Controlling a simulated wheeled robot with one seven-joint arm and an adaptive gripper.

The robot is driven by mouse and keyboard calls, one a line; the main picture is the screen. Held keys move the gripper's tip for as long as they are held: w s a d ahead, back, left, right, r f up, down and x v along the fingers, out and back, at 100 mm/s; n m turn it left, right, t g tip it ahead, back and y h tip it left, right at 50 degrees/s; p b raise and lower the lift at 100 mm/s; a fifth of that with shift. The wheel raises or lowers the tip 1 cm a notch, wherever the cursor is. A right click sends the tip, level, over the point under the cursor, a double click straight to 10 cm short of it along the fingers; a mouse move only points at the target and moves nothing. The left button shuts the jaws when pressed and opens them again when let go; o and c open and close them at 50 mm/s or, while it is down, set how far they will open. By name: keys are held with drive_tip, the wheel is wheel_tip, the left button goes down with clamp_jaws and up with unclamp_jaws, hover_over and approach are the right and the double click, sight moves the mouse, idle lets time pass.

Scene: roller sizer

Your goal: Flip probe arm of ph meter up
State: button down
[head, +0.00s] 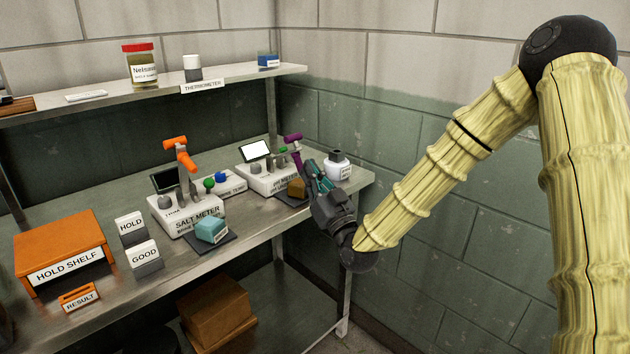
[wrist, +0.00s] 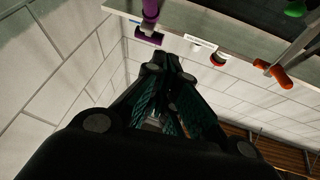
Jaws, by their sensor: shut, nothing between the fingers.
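The pH meter (head: 265,180) is the right-hand white device on the bench, with a lit white screen; its front label is partly hidden. Its purple probe arm (head: 294,146) stands at its right side with a cross-piece at the top, raised above the device. My gripper (head: 312,170) is shut and empty, just right of and slightly below the purple arm's top. In the wrist view, my closed fingers (wrist: 170,62) point toward the purple arm (wrist: 150,22), with its cross-piece beside the fingertips. I cannot tell whether they touch.
The salt meter (head: 185,214) with an orange arm (head: 180,152) stands to the left. A white bottle (head: 337,165) stands close behind my gripper. Brown (head: 296,188) and teal (head: 211,229) blocks sit before the meters. An upper shelf (head: 225,84) hangs above, and a wall is at right.

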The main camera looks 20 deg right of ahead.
drive_tip(key=p+x, duration=0.1)
drive_tip(key=x, duration=0.8)
